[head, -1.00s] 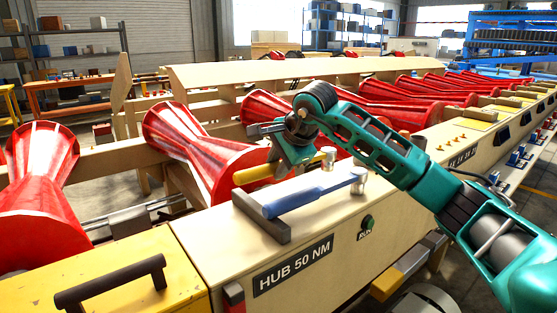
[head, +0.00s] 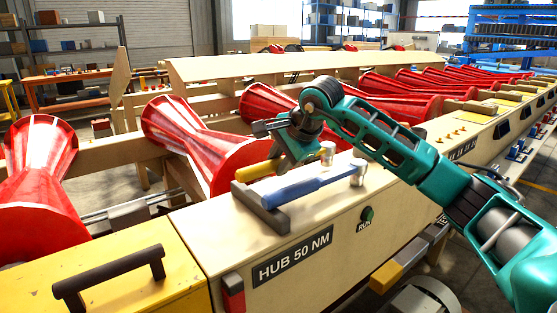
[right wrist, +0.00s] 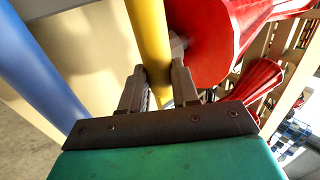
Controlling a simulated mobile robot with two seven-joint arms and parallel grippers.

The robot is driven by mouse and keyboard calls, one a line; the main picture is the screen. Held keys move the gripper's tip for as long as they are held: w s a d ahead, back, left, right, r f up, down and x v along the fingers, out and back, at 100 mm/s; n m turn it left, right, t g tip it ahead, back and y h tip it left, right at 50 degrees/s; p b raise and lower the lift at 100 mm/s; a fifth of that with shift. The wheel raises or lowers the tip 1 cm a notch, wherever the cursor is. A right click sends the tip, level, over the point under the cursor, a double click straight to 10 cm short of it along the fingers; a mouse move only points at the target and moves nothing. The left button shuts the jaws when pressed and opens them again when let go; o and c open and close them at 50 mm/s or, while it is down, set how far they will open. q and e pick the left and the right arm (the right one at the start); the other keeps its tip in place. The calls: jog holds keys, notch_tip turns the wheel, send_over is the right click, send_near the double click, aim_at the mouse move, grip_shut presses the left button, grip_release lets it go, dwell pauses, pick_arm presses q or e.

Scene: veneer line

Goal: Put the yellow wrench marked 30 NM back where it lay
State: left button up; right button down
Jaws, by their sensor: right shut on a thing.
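The yellow wrench (head: 256,171) is in the jaws of my right gripper (head: 284,150), with its round metal head to the right. It lies level at the back end of the grey rest (head: 262,210), beyond the blue wrench (head: 300,190). I cannot tell whether it touches the rest. No marking on it is readable. In the right wrist view my right gripper (right wrist: 156,88) has its fingers on either side of the yellow handle (right wrist: 149,40). The blue wrench (right wrist: 45,75) runs alongside at the left, apart from the gripper. My left gripper is not in view.
Red flared rollers (head: 200,140) stand close behind the wrench. A yellow box with a dark handle (head: 110,275) is at the front left.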

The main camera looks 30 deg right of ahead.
jog(key=shift+f+b, duration=0.35)
jog(key=shift+f, duration=0.15)
dwell(0.5)
jog(key=c, duration=1)
grip_release()
jog(key=shift+o, duration=1.2)
jog(key=shift+f, duration=0.1)
